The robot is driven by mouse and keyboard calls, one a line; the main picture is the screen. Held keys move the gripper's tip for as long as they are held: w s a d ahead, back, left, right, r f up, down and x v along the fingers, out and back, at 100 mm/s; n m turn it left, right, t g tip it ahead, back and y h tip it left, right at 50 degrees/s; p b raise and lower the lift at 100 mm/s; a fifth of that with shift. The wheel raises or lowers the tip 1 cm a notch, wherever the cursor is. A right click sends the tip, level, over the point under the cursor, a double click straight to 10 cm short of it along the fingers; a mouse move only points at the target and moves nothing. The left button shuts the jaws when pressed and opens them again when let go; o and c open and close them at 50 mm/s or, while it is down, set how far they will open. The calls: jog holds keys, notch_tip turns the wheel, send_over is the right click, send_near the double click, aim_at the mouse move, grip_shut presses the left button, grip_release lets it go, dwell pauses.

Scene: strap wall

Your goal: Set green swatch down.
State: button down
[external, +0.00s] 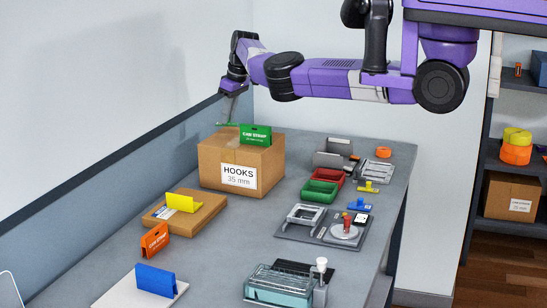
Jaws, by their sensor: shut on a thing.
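My gripper (230,112) points down above the left back part of a brown box labelled HOOKS 35 mm (212,163). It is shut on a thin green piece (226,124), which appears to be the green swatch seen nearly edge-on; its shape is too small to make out. The piece shows level with the box's top back edge, and I cannot tell whether it touches the box. A green card marked CAM STRAP (255,135) stands upright at the box top, just right of my gripper.
An orange CAM STRAP card (155,240) and a blue folded piece (155,280) stand nearer. Red and green trays (320,191) and a teal-glass case (278,286) are on the right. Bare grey table shows mid-front.

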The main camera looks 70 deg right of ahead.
jog(key=s+d+m+b, duration=0.15)
jog(key=s+d, duration=0.45)
jog(key=d, duration=0.6)
jog(key=m+b, duration=0.2)
send_over(297, 162)
jog(key=shift+h, duration=0.4)
jog(key=f, duration=0.9)
jog(key=s+f+p, duration=0.1)
jog(key=f, duration=0.4)
jog(key=shift+f, duration=2.5)
jog(key=shift+f, duration=0.1)
jog(key=c, duration=1.4)
grip_release()
jog(key=shift+o, duration=0.2)
jog(key=v, duration=1.2)
jog(key=shift+w, duration=0.15)
